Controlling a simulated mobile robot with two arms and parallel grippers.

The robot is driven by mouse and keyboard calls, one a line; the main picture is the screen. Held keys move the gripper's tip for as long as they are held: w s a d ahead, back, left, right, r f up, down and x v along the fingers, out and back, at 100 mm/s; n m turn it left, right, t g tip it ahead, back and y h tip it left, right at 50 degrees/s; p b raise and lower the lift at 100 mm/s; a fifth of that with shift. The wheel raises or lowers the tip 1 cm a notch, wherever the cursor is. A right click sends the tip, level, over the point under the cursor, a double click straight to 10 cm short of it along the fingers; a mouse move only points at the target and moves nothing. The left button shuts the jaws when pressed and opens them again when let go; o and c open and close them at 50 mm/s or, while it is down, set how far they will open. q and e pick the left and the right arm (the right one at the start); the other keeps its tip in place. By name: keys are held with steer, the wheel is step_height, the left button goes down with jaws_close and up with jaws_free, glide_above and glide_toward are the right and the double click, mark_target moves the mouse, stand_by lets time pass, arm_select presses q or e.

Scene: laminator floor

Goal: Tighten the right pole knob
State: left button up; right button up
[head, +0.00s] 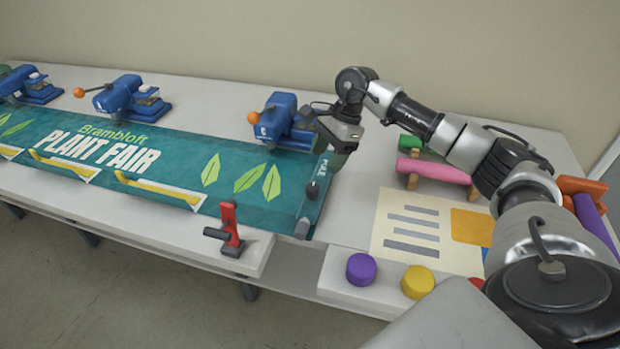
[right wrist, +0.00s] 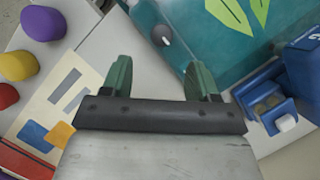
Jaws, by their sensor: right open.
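The right pole (head: 319,170) is a dark bar along the right end of the green banner (head: 215,165). Its small grey knob (head: 313,190) sits partway along the bar, and it also shows in the right wrist view (right wrist: 162,36) with a light mark on it. My right gripper (head: 334,158) is above the far part of the pole, its fingers partly hidden by the hand. In the right wrist view (right wrist: 160,68) its two green fingers are apart with nothing between them, and the knob is beyond the gap. My left gripper is not in view.
Blue clamp devices with orange balls, one (head: 282,120) close to my right gripper, stand along the banner's back edge. A red-handled clamp (head: 231,230) stands at the front edge. Purple (head: 361,269) and yellow (head: 418,282) knobs and a printed sheet (head: 405,205) lie right.

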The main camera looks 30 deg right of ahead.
mark_target(313, 186)
steer(key=x, duration=0.3)
steer(key=shift+s+a+f+p, duration=0.15)
steer(key=shift+f+p, duration=0.1)
steer(key=shift+p, duration=0.05)
steer(key=shift+w+x, duration=0.2)
steer(key=shift+x, duration=0.7)
steer(key=x, duration=0.3)
steer(key=shift+f+p, duration=0.1)
steer(key=shift+p, duration=0.3)
steer(key=shift+f, duration=0.1)
steer(key=shift+c, duration=2.3)
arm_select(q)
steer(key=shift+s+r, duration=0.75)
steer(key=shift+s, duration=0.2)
arm_select(e)
steer(key=c, duration=0.4)
